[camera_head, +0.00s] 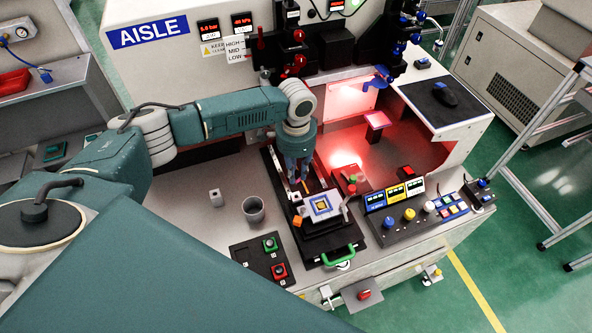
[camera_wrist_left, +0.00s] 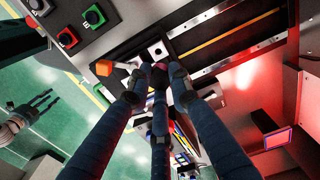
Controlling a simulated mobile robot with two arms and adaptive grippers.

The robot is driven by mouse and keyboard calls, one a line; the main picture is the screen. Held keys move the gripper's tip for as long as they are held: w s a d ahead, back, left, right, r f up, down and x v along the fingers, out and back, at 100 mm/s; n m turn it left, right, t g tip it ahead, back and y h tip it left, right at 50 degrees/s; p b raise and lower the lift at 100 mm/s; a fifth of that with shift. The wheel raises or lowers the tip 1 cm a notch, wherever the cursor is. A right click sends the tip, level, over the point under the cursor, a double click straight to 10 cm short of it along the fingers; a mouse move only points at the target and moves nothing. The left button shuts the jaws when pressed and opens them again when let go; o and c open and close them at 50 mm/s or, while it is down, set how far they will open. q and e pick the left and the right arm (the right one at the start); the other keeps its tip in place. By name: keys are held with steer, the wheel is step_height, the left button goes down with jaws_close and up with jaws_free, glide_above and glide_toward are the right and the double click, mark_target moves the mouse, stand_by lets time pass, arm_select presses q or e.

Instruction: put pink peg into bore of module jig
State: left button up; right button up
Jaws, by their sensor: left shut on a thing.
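My left gripper (camera_head: 303,184) is over the black slide fixture, fingers pointing down. It also shows in the left wrist view (camera_wrist_left: 161,76), its long blue-grey fingers closed together. It is shut on the pink peg, which the fingertips almost wholly hide. A pale block with a dark round hole (camera_wrist_left: 156,51) lies just beyond the fingertips; it looks like the module jig's bore. A light plate with a yellow-and-blue square (camera_head: 322,206) sits on the fixture, right of the gripper. My right gripper (camera_wrist_left: 32,107) seems to be at the left of the wrist view, fingers spread, empty.
A green handle (camera_head: 339,256) marks the fixture's front. A control panel (camera_head: 416,211) stands to the right.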

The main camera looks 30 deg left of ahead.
mark_target(296, 183)
arm_select(q)
steer(key=shift+s+f, duration=0.15)
steer(key=shift+f, duration=0.5)
steer(key=shift+s+f+b, duration=0.1)
steer(key=shift+f+b, duration=0.25)
step_height(296, 183, down, 3)
steer(key=shift+f+b, duration=0.2)
steer(key=shift+b, duration=0.6)
arm_select(e)
step_height(296, 183, down, 3)
steer(key=shift+w+a+r, duration=0.1)
steer(key=shift+a+r, duration=0.05)
arm_select(q)
steer(key=shift+p, duration=0.35)
arm_select(e)
steer(key=shift+r, duration=0.35)
steer(key=shift+s, duration=0.3)
steer(key=shift+r, duration=0.1)
arm_select(q)
steer(key=shift+p, duration=0.35)
arm_select(e)
steer(key=shift+r, duration=0.2)
